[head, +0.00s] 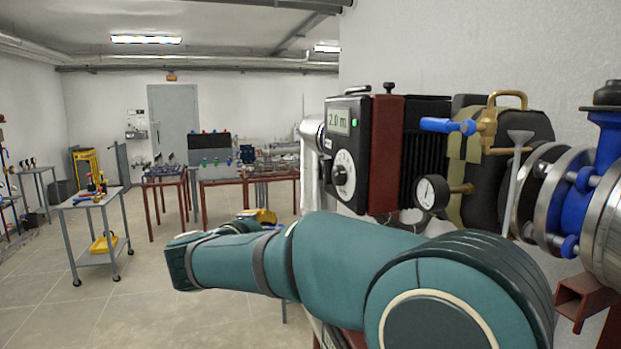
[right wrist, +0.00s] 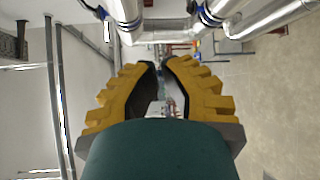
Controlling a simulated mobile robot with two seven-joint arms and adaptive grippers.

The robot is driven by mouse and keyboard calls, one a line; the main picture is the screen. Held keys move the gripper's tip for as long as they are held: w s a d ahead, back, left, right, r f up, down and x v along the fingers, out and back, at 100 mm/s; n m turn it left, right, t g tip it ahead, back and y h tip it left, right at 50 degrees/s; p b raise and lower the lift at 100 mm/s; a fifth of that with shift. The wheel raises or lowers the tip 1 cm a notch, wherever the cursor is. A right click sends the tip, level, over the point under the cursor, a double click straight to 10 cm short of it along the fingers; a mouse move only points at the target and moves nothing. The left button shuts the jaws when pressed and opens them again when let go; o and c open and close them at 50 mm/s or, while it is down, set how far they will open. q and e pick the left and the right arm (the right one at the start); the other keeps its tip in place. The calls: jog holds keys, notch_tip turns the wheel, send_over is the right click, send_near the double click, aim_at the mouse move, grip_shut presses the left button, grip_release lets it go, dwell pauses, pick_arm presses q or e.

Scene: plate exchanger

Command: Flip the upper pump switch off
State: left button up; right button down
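The pump unit (head: 389,150) on the wall at the right has a dark front box and a red body. Its display (head: 339,121) reads 2.0 m, and a green light (head: 354,122) is lit beside it. A round dial knob (head: 343,174) sits below the display. I cannot tell which part is its switch. My right gripper (head: 262,215) shows only as a small yellow part behind my teal arm, left of and below the unit. In the right wrist view its yellow fingers (right wrist: 161,64) stand apart with nothing between them. My left gripper is out of view.
A pressure gauge (head: 432,192), a brass valve with a blue handle (head: 447,125) and a blue flanged pipe (head: 585,190) crowd the right side. A grey cart (head: 98,200) and workbenches (head: 248,180) stand farther back. Open floor lies at the left.

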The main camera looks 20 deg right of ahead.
aim_at(324, 170)
notch_tip(324, 170, up, 10)
jog(key=s+m+t+h, duration=0.1)
jog(key=s+h, duration=0.1)
jog(key=shift+a+m+h+p, duration=0.15)
jog(key=shift+m+h+p, duration=0.15)
jog(key=shift+p, duration=0.05)
jog(key=s+d+p+x, duration=0.2)
jog(key=x, duration=1)
jog(key=shift+w+d+r+p, duration=0.2)
jog(key=shift+w+d+p, duration=0.1)
jog(key=shift+p, duration=0.1)
